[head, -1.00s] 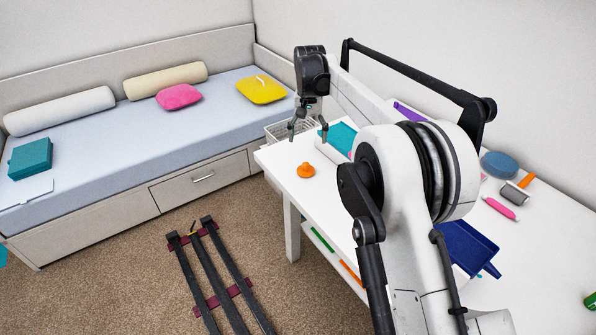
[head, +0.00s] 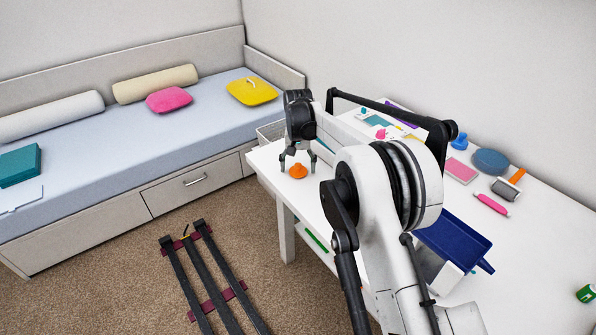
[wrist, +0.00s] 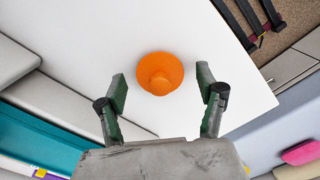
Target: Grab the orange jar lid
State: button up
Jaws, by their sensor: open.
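The orange jar lid (head: 298,171) lies on the white table near its left front corner. The exact height of the fingertips above the table is hard to tell.
A white wire basket (head: 270,132) stands behind my gripper. A blue dustpan (head: 455,240), a pink tool (head: 491,203) and a blue round pad (head: 490,161) lie farther right on the table (head: 530,270). The tabletop around the lid is mostly clear.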

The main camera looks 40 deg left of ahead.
jog(key=shift+f, duration=0.3)
jog(key=c, duration=0.9)
jog(key=shift+r, duration=0.2)
